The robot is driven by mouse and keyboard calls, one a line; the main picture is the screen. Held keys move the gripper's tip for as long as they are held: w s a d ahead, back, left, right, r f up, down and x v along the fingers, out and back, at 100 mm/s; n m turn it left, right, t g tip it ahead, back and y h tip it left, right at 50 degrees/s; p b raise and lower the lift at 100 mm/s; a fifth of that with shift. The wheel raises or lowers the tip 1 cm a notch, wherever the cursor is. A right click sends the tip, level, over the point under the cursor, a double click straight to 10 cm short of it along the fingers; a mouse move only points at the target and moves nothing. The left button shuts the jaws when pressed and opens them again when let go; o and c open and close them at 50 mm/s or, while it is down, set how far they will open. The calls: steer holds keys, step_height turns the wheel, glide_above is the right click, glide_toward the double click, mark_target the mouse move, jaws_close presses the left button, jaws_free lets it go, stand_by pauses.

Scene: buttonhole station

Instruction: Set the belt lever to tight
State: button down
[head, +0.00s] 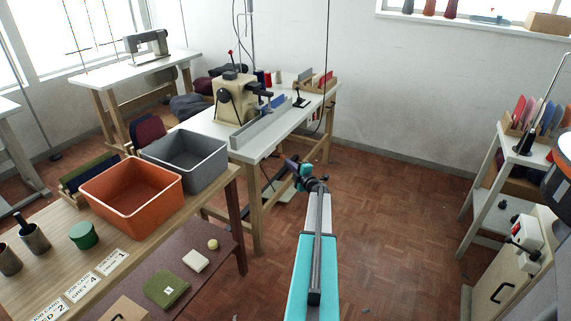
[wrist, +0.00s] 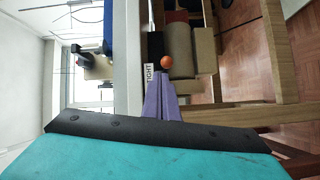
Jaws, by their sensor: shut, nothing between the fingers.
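In the wrist view, a round orange knob (wrist: 166,62), which looks like the end of the belt lever, sits beside a white label (wrist: 149,77) on which I can read "IGHT". The lever's arm is mostly hidden, so I cannot tell its exact setting. My gripper's purple fingers (wrist: 160,84) are together and empty, with their tips just below the knob in the picture; I cannot tell whether they touch it. In the head view, my gripper (head: 293,167) is by the right side of the white sewing table (head: 215,127). The knob cannot be made out there.
A beige machine (head: 235,100) is on the table. A wooden bench with an orange bin (head: 133,190) and a grey bin (head: 186,160) is at the left.

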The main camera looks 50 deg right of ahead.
steer(key=s+d, duration=0.1)
steer(key=s, duration=0.6)
steer(key=shift+s+d, duration=0.3)
steer(key=shift+d, duration=0.05)
steer(key=shift+r, duration=0.1)
steer(key=w+a+f+m+g+h, duration=0.1)
steer(key=w+a+f+m+g, duration=0.15)
steer(key=w+a+f, duration=0.45)
steer(key=w+a+f+m+g+h, duration=0.1)
steer(key=w+a+f+m+g, duration=0.2)
steer(key=a, duration=0.7)
steer(key=s+a+f+m+g+y+p, duration=0.1)
steer(key=s+a+f+m+g, duration=0.1)
steer(key=a+f, duration=0.7)
steer(key=s+a+f+m+g+y+p, duration=0.1)
steer(key=a+f+m+g+y, duration=0.3)
steer(key=a, duration=0.8)
steer(key=s+a+f+g, duration=0.1)
steer(key=s+a+f, duration=0.25)
steer(key=a, duration=0.35)
steer(key=s+a+f+g, duration=0.1)
steer(key=s+a+f, duration=0.25)
steer(key=a, duration=0.35)
steer(key=s+a+r+g+y+p, duration=0.1)
steer(key=s+a+g+y, duration=0.2)
steer(key=s+a, duration=2.3)
steer(key=g, duration=0.5)
steer(key=shift+a+r+y, duration=0.15)
steer(key=shift+r+y, duration=0.15)
steer(key=shift+y, duration=0.1)
